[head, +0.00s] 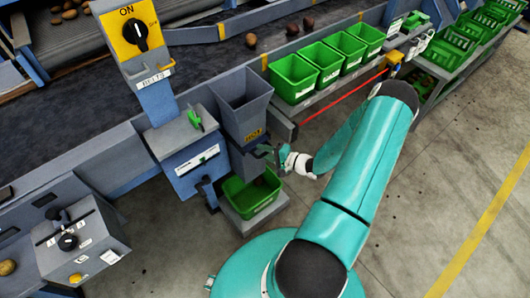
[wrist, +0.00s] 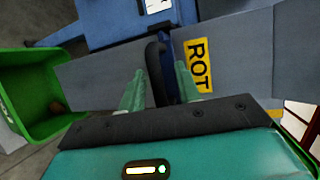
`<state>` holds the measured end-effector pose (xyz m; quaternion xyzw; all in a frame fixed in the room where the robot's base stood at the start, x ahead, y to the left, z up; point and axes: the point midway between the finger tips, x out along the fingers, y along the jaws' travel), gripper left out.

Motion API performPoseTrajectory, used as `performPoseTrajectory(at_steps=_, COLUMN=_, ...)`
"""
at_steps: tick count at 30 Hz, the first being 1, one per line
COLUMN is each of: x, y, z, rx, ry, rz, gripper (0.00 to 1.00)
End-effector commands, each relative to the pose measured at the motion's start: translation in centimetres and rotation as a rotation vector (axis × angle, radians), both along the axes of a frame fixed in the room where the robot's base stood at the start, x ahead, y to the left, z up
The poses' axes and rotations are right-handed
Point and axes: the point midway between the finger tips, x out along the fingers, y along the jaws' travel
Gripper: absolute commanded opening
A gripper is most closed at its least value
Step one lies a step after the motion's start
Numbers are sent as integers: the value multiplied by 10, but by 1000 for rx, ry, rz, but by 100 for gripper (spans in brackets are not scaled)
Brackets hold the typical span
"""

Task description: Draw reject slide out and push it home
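The grey reject chute (head: 242,110) has a yellow ROT label (head: 254,135) and stands beside the blue cabinet. Its label shows on a grey face in the wrist view (wrist: 197,64). A black upright handle (wrist: 157,70) stands out in front of this face; I take it for the reject slide's handle. My gripper (head: 268,153) is at the chute's front, just below the label. In the wrist view my gripper's teal fingers (wrist: 160,88) stand on either side of the handle, with narrow gaps seen. The slide plate itself is not clearly visible.
A green bin (head: 233,188) sits on the floor stand under the chute and shows at left in the wrist view (wrist: 48,72). Several green bins (head: 292,90) line the shelf to the right. A control box (head: 84,250) stands at lower left. The floor at right is clear.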

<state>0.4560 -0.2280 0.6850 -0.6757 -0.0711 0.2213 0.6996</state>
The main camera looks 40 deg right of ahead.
Motion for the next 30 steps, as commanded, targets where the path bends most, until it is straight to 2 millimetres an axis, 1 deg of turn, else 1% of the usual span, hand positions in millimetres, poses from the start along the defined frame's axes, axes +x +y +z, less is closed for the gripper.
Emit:
performPoseTrajectory(at_steps=4, x=-2, y=0, z=1, rx=0, ry=0, rz=2, gripper=34)
performPoseTrajectory(at_steps=8, x=-15, y=-7, z=3, rx=-1, ry=0, rz=0, gripper=34)
performPoseTrajectory(at_steps=11, x=-32, y=-15, z=7, rx=-1, ry=2, rz=-1, gripper=34)
performPoseTrajectory(at_steps=21, x=-98, y=-45, z=22, rx=-1, ry=2, rz=-3, gripper=34)
performPoseTrajectory(at_steps=25, x=-114, y=-53, z=26, rx=0, ry=0, rz=-2, gripper=34)
performPoseTrajectory(at_steps=30, x=-123, y=-56, z=28, rx=-1, ry=0, rz=1, gripper=34)
